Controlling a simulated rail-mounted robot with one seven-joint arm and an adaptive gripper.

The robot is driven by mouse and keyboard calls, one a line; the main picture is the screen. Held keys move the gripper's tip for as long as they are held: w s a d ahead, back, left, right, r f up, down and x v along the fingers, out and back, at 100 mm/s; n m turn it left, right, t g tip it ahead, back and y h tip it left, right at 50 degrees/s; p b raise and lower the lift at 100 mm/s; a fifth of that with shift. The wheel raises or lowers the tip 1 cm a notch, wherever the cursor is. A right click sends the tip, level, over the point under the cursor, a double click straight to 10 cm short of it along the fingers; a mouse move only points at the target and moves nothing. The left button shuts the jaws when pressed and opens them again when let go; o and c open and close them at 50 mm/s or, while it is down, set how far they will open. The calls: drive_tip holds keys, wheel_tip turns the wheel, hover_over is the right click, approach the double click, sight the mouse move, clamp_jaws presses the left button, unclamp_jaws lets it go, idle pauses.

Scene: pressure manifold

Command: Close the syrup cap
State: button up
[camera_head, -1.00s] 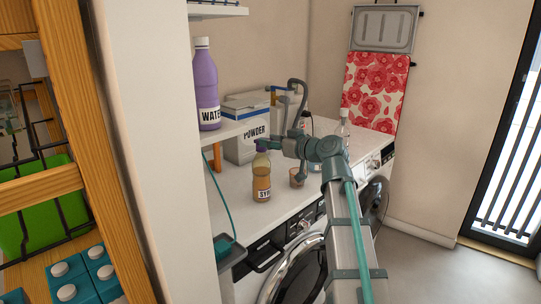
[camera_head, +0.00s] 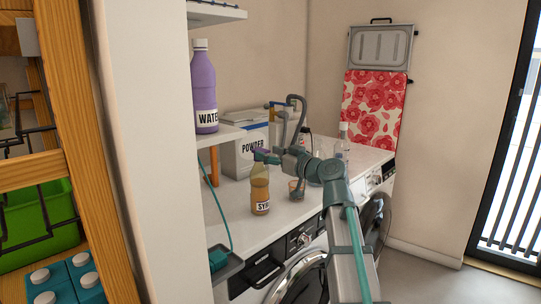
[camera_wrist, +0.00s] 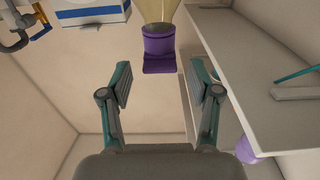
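The syrup bottle (camera_head: 260,190) stands upright on the white counter, amber with a label. Its purple cap (camera_wrist: 159,46) is at the top centre of the wrist view, with the bottle's neck above it in the picture. A darker purple flap (camera_wrist: 158,65) shows at the cap's end; I cannot tell its exact angle. My gripper (camera_wrist: 165,82) is open and empty, its two fingers apart on either side below the cap in the picture. In the head view my gripper (camera_head: 266,156) is at the bottle's top and partly hides the cap.
A powder box (camera_head: 244,146), a small glass (camera_head: 296,189) and a clear bottle (camera_head: 342,140) stand on the counter (camera_head: 236,212). A purple water bottle (camera_head: 204,88) stands on a wall shelf (camera_head: 226,132) left of my gripper. Machines stand under the counter.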

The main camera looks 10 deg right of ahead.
drive_tip(key=v, duration=1.2)
idle(0.5)
